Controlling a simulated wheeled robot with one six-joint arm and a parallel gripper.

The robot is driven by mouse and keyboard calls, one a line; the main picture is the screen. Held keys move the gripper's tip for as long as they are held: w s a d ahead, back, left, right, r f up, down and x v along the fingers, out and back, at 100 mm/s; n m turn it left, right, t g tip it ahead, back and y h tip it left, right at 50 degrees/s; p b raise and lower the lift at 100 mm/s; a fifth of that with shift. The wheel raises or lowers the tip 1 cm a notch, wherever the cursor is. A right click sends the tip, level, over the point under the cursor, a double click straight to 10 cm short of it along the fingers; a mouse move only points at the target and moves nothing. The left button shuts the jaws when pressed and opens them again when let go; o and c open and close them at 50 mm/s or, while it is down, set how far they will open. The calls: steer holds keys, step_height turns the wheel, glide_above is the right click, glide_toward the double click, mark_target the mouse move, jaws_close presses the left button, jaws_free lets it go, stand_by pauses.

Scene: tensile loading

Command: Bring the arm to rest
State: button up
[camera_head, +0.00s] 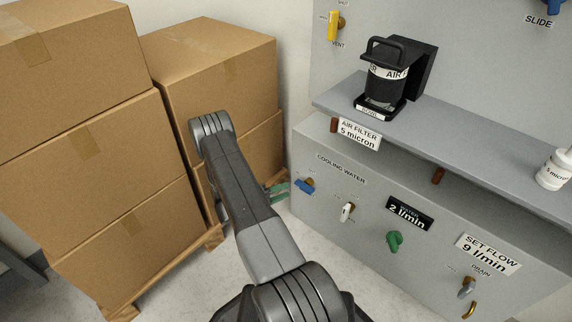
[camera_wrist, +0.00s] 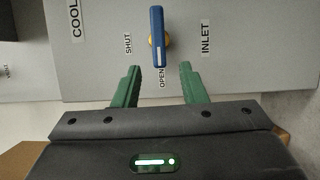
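My arm (camera_head: 245,195) reaches forward between the boxes and the grey panel. My gripper (camera_head: 278,190) is partly hidden behind the arm in the head view, with green fingers left of the blue valve handle (camera_head: 304,186). In the wrist view my gripper (camera_wrist: 160,68) is open and empty. Its green fingertips stand apart on either side of the near end of the blue handle (camera_wrist: 157,30), and I see no contact. The handle's white-marked end points to the OPEN label (camera_wrist: 162,77); SHUT (camera_wrist: 128,43) is to its left.
Stacked cardboard boxes (camera_head: 85,150) on a pallet stand close on the left. The grey panel (camera_head: 420,215) on the right carries a white valve (camera_head: 347,211), a green valve (camera_head: 394,241) and a shelf (camera_head: 440,130) with an air filter (camera_head: 385,85). A narrow floor strip lies between.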

mark_target(297, 186)
steer(key=b+x, duration=0.2)
steer(key=x, duration=0.5)
steer(key=shift+w+d+f, duration=0.1)
steer(key=shift+d, duration=0.3)
steer(key=shift+a+r+m+p, duration=0.15)
steer(key=shift+r+m+p, duration=0.15)
steer(key=shift+p, duration=0.05)
steer(key=shift+m, duration=0.4)
steer(key=shift+f, duration=0.15)
